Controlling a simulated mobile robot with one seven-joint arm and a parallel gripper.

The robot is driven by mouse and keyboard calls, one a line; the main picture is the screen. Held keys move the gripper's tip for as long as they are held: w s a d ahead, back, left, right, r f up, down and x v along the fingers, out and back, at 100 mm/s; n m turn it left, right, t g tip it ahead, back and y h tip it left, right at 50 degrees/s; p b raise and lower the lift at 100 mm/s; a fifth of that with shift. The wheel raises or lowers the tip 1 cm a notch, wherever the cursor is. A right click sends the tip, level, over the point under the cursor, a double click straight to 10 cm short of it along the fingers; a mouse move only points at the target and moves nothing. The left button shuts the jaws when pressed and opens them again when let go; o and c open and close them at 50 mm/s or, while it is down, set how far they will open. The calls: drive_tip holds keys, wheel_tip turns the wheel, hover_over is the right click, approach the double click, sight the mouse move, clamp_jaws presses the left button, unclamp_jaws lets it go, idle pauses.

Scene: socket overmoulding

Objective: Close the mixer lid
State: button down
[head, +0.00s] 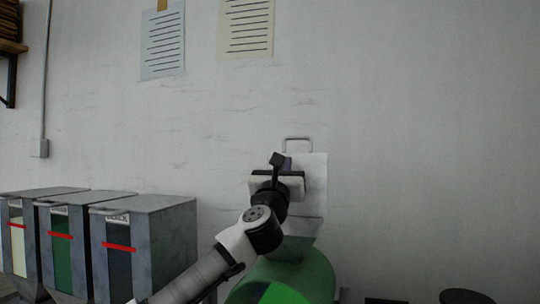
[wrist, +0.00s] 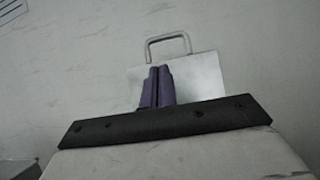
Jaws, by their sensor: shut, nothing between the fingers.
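The mixer is a green drum (head: 312,270) low in the head view, partly hidden by my arm. Its grey lid (head: 314,185) stands raised and nearly upright behind the drum, with a thin loop handle (head: 298,139) on its top edge. My gripper (head: 287,162) is in front of the lid, below the handle, and covers part of the plate. In the wrist view my purple fingers (wrist: 155,72) are together and empty, in front of the pale lid plate (wrist: 202,76). The handle (wrist: 168,37) shows just above the fingertips. Whether the fingers touch the lid I cannot tell.
Several grey bins (head: 165,245) with red marks stand at the left. Paper sheets (head: 246,28) hang on the plain wall. Dark round items (head: 467,297) show at the bottom right. The space right of the lid is clear.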

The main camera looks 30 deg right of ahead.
sight(293, 167)
drive_tip(key=p+x, duration=0.4)
drive_tip(key=x, duration=0.4)
drive_tip(key=shift+s+d+r, duration=0.1)
drive_tip(key=shift+d+r, duration=0.1)
drive_tip(key=shift+w+d+r, duration=0.15)
drive_tip(key=shift+w+d, duration=0.25)
